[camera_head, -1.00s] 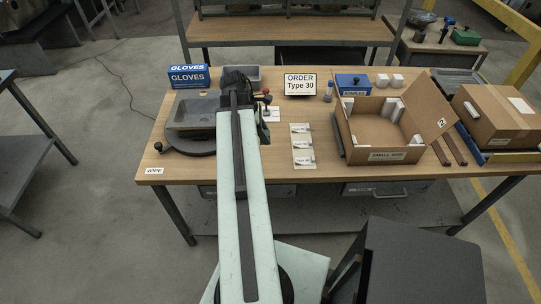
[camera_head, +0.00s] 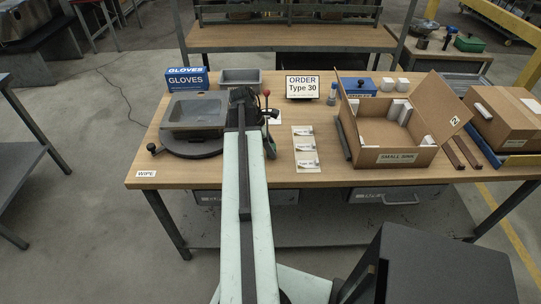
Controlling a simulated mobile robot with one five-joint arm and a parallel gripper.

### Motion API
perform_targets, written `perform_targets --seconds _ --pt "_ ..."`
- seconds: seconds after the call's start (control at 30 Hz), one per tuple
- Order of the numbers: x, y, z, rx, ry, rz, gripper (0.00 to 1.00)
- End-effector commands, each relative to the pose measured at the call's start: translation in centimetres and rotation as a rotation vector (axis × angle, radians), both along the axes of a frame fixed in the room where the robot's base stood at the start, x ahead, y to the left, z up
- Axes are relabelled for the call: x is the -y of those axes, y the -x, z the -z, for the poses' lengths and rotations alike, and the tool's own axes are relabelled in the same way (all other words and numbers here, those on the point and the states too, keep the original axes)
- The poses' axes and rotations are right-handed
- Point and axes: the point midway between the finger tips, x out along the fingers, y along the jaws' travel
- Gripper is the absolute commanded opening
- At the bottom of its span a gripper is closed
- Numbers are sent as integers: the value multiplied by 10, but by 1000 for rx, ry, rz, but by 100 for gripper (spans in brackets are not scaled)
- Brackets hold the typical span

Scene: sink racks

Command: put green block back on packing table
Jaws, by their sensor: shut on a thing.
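My gripper (camera_head: 241,97) is at the far end of my pale green arm, above the packing table (camera_head: 220,178), left of its middle. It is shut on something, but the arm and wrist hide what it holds. I cannot make out the green block anywhere on the table. The gripper shows between a grey tray fixture (camera_head: 194,114) on the left and a red-knobbed lever clamp (camera_head: 268,135) on the right. I cannot tell whether it touches either.
A gloves box (camera_head: 187,80), a grey bin (camera_head: 240,77) and an order sign (camera_head: 302,87) stand at the back. Label cards (camera_head: 305,150) lie right of my arm. An open carton (camera_head: 400,156) and a closed carton (camera_head: 505,120) fill the right.

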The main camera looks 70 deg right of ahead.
Motion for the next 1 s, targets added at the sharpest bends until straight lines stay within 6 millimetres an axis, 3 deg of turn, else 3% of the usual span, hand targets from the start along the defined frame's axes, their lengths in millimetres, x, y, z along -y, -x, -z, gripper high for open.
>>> perform_targets --seconds 0.03,0.4,0.43,0.5,0.83,1.0 --pt "0 0 15 0 0 0 3" --pt "0 -1 15 0 0 -1 3" --pt "0 -1 14 0 0 -1 41" --pt "0 -1 13 0 0 -1 57" --pt "0 -1 12 0 0 -2 57" --pt "-2 -4 -2 0 0 -3 57"
